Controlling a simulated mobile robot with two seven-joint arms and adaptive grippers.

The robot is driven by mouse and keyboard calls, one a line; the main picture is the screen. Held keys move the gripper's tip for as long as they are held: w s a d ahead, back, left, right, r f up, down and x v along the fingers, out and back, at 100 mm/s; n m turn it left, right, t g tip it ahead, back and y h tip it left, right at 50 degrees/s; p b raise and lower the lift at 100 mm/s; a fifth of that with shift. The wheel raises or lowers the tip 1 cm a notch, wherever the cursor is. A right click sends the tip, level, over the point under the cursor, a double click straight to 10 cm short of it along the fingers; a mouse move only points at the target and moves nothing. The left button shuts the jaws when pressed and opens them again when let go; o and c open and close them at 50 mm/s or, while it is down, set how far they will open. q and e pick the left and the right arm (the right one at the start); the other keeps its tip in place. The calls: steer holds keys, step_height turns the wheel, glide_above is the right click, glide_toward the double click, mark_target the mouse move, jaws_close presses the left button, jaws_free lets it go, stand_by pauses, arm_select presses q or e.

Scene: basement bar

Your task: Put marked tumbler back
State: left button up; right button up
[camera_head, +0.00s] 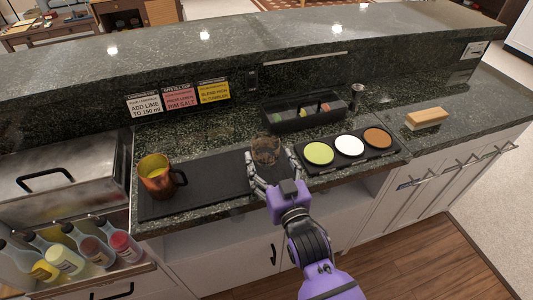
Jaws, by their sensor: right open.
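A clear brownish glass tumbler (265,149) stands upright at the right end of the black mat (210,187) on the counter. My right gripper (270,160) is open, with its fingers on either side of the tumbler. I cannot tell whether the fingers touch the glass. The near part of the tumbler is partly hidden by the gripper, and no mark on it can be made out. My left gripper is not in view.
A copper mug (156,180) stands at the mat's left end. A black tray with green, white and brown rounds (349,146) lies right of the gripper. A black caddy (290,124) stands behind. A wooden-topped block (427,117) lies right.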

arm_select(q)
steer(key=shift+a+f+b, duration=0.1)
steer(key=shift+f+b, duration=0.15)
steer(key=shift+b, duration=0.1)
arm_select(e)
steer(key=v, duration=0.8)
steer(key=shift+s, duration=0.3)
steer(key=shift+d, duration=0.1)
